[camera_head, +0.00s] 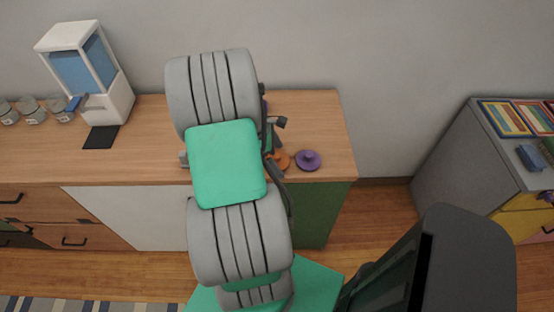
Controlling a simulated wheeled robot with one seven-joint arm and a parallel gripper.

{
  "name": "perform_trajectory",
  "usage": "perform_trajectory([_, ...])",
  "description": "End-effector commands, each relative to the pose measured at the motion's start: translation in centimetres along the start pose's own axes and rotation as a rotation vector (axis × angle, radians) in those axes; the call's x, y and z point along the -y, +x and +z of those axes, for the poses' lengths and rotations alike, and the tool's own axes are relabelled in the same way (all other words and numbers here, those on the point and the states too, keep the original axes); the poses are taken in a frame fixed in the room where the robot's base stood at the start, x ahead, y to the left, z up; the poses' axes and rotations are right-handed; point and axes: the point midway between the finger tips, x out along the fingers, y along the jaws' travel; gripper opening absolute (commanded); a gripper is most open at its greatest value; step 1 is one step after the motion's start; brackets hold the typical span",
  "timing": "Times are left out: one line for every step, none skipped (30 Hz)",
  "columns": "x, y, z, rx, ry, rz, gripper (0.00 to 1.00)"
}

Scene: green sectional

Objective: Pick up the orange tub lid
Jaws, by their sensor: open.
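The orange tub lid (283,161) lies on the wooden counter top (330,130), near its right end. It is small and partly hidden by my arm and gripper. My gripper (273,142) shows only in part, as dark pieces at the right side of my grey and green arm. It is open and close to the orange lid, above or beside it; I cannot tell the exact gap. A purple lid (308,160) with a knob lies just right of the orange lid.
A white and blue dispenser (85,70) stands at the counter's left, with several small jars (33,110) beside it. Something purple and green behind my arm is mostly hidden. A grey shelf unit (460,150) stands apart at the right.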

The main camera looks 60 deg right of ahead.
Motion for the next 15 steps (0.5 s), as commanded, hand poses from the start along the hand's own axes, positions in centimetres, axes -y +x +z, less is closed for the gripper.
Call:
perform_trajectory([-0.03, -0.04, -0.01, 0.0, 0.0, 0.001, 0.99])
perform_trajectory([-0.03, -0.05, -0.01, 0.0, 0.0, 0.001, 0.99])
perform_trajectory([-0.02, -0.06, -0.01, 0.0, 0.0, 0.001, 0.99])
perform_trajectory([-0.02, -0.06, -0.02, 0.0, 0.0, 0.001, 0.96])
perform_trajectory([-0.02, -0.07, -0.02, 0.0, 0.0, 0.001, 0.94])
perform_trajectory([-0.02, -0.08, -0.02, 0.0, 0.0, 0.001, 0.91])
perform_trajectory([-0.02, -0.08, -0.02, 0.0, 0.0, 0.001, 0.88])
perform_trajectory([-0.03, -0.09, -0.02, -0.001, 0.0, 0.001, 0.86])
perform_trajectory([-0.03, -0.09, -0.02, -0.001, 0.0, 0.001, 0.82])
perform_trajectory([-0.03, -0.1, -0.02, -0.001, 0.0, 0.001, 0.8])
perform_trajectory([-0.03, -0.1, -0.02, -0.001, 0.0, 0.001, 0.77])
perform_trajectory([-0.03, -0.1, -0.02, -0.001, 0.0, 0.001, 0.74])
perform_trajectory([-0.03, -0.1, -0.02, -0.001, 0.0, 0.001, 0.72])
perform_trajectory([-0.03, -0.1, -0.03, -0.001, 0.0, 0.001, 0.69])
perform_trajectory([-0.03, -0.11, -0.02, -0.001, 0.0, 0.001, 0.66])
